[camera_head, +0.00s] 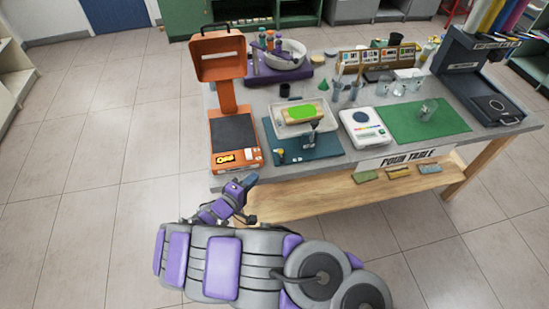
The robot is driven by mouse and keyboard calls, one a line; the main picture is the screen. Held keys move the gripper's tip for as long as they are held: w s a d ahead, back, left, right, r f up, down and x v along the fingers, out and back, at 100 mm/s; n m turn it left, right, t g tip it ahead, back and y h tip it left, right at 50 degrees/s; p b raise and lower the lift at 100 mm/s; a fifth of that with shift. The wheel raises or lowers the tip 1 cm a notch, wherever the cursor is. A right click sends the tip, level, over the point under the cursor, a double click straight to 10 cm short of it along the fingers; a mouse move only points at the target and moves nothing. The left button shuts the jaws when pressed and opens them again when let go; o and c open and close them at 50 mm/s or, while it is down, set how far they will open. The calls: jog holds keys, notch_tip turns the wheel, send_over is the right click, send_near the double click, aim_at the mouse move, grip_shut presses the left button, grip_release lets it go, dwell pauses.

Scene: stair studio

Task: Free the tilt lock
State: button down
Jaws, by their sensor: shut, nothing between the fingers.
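A pale tray (284,128) with a bright green patch (303,113) in it stands on a dark teal mat (322,151) at the table's front. A small dark upright fitting (313,132) is at the tray's front, and a small brass-coloured part (280,154) sits on the mat at its left. I cannot tell which of these small parts is the tilt lock. My gripper (248,182) is shut and empty at the table's front edge, left of the mat and below the orange machine. It appears apart from the mat and the tray.
An orange machine (228,100) stands at the table's left end. A white scale (365,127), a green mat (428,122) and a dark blue machine (475,75) stand to the right. Cups and a bowl (287,54) are behind. A wooden shelf (330,195) runs below the tabletop.

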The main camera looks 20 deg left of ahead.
jog(key=shift+w+d, duration=0.1)
jog(key=shift+w, duration=0.05)
jog(key=b, duration=0.4)
send_near(279, 153)
jog(key=x, duration=0.5)
jog(key=shift+w+f, duration=0.1)
jog(key=shift+w, duration=0.1)
jog(key=shift+x, duration=0.8)
